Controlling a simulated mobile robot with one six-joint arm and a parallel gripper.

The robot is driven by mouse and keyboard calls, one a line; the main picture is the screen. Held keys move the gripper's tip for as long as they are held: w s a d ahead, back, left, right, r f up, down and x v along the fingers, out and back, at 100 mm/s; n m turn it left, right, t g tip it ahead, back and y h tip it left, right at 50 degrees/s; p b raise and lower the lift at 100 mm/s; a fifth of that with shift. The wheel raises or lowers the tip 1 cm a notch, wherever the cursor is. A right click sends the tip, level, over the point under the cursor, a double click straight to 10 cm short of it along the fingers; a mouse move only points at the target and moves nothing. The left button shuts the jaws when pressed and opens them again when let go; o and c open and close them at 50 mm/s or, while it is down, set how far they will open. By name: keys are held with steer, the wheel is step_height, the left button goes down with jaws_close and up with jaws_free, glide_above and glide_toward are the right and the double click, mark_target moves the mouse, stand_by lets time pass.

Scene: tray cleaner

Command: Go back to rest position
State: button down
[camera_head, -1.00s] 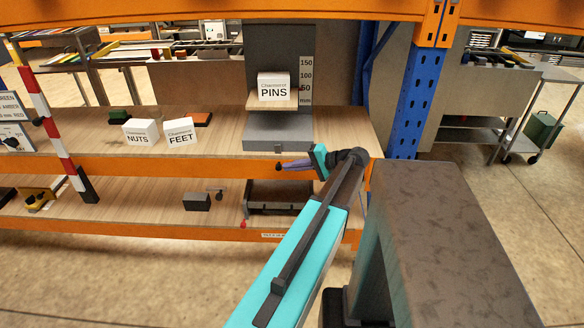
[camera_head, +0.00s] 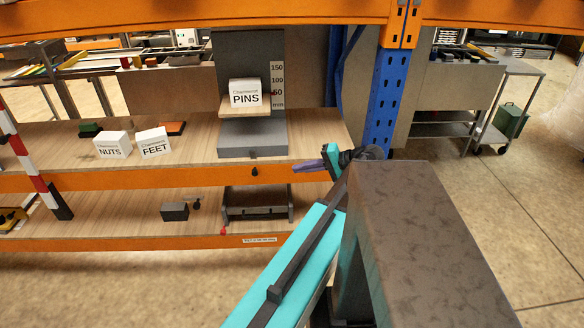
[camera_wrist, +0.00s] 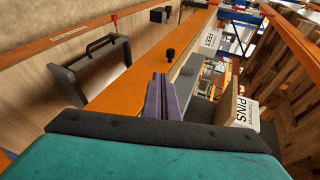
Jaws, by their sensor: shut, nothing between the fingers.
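My gripper (camera_head: 296,167) is shut and empty in the head view, in front of the shelf unit near its right end, at the height of the orange upper shelf beam. Its purple fingers (camera_wrist: 160,98) lie together in the wrist view, with nothing between them. My teal arm reaches up from the lower middle of the head view. The fingers appear apart from the shelf and the boxes.
The orange beam (camera_head: 120,178) runs along the upper shelf. White boxes labelled PINS (camera_head: 246,93), NUTS (camera_head: 113,145) and FEET (camera_head: 153,142) stand there. A blue upright (camera_head: 382,100) stands right. Floor at right is open.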

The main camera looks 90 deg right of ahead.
steer(key=shift+s+a, duration=0.1)
steer(key=shift+s, duration=0.15)
stand_by(0.4)
